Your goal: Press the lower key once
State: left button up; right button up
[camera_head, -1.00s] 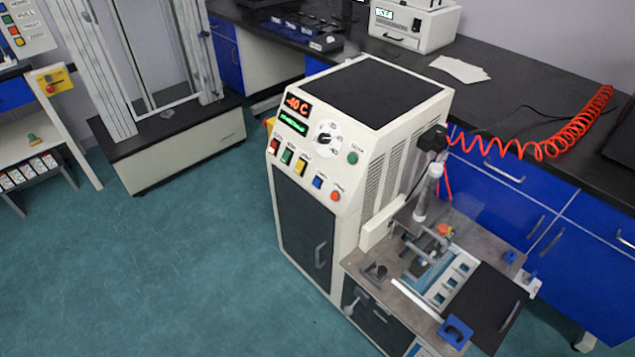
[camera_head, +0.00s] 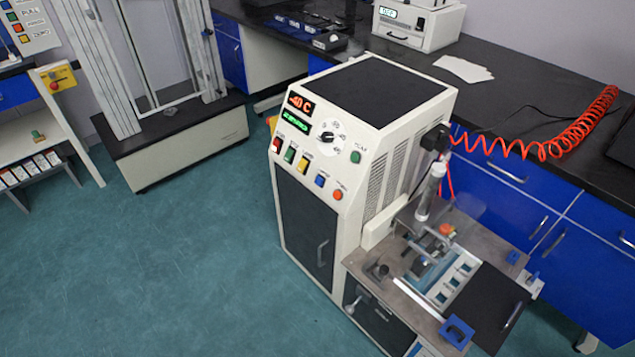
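A cream machine (camera_head: 320,215) stands in the middle of the head view. Its sloped panel carries a red key (camera_head: 277,146), a green key (camera_head: 290,155), a yellow key (camera_head: 304,164), a blue key (camera_head: 320,181) and a round orange button (camera_head: 338,195). A round green button (camera_head: 355,157) and a black dial (camera_head: 327,137) sit higher up. The key labels are too small to read, so I cannot tell which is the lower key. A red display (camera_head: 300,105) reads about -40 C, above a green display (camera_head: 295,127). Neither gripper is in view.
A metal table (camera_head: 385,262) with a clamp fixture joins the machine's right side. A black bench (camera_head: 525,95) with blue drawers runs behind, bearing a coiled orange hose (camera_head: 570,130). A tall test frame (camera_head: 165,140) stands at the left. The teal floor (camera_head: 190,270) in front is clear.

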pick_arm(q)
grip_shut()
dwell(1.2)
